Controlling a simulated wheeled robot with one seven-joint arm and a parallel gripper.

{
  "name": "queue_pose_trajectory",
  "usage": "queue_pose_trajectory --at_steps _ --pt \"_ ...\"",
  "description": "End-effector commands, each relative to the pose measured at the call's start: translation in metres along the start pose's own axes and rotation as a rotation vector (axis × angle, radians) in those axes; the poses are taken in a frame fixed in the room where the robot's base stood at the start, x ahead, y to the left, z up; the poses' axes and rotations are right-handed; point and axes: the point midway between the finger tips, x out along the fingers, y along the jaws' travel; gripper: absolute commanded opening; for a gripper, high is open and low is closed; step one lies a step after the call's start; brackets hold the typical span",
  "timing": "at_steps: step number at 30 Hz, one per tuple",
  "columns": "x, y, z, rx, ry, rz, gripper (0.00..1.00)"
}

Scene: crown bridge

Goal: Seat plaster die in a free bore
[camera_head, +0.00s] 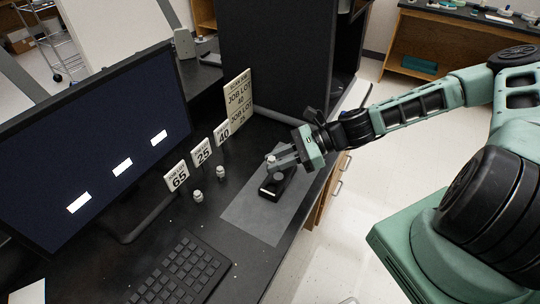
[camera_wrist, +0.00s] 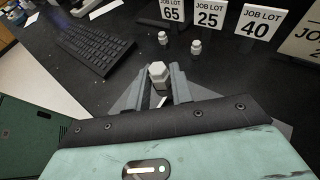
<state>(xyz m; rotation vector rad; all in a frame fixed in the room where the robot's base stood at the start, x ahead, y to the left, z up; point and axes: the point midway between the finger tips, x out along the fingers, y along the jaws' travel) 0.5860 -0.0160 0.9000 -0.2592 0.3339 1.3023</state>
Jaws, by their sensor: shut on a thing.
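My gripper (camera_head: 272,160) is shut on a pale plaster die (camera_wrist: 157,72), which shows between the two fingertips (camera_wrist: 160,84) in the wrist view. In the head view the gripper is over a small black block (camera_head: 270,191) on a grey mat. The fingers hide part of the block, and I cannot make out its bores or whether the die touches it. Two other pale dies stand upright on the black bench: one in front of the 65 sign (camera_head: 198,197), one to its right (camera_head: 220,172). Both also show in the wrist view (camera_wrist: 195,47).
Number signs 65 (camera_head: 177,177), 25 (camera_head: 201,152) and 40 (camera_head: 222,133) stand behind the dies, with a taller job lot board (camera_head: 238,101) at right. A monitor (camera_head: 100,140) and keyboard (camera_head: 180,273) are at left. The grey mat (camera_head: 258,222) is clear in front of the block.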

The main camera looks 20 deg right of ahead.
Motion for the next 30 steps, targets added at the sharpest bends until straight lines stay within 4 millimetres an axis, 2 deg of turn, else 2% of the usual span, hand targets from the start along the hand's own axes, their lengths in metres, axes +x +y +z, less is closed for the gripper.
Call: queue_pose_trajectory --at_steps 12,21,30 --pt "0.0 0.0 0.002 0.001 -0.001 0.0 0.0" --pt "0.013 0.0 -0.029 0.001 0.0 0.0 0.0" --pt "0.021 -0.001 -0.049 0.0 0.0 0.0 0.0"
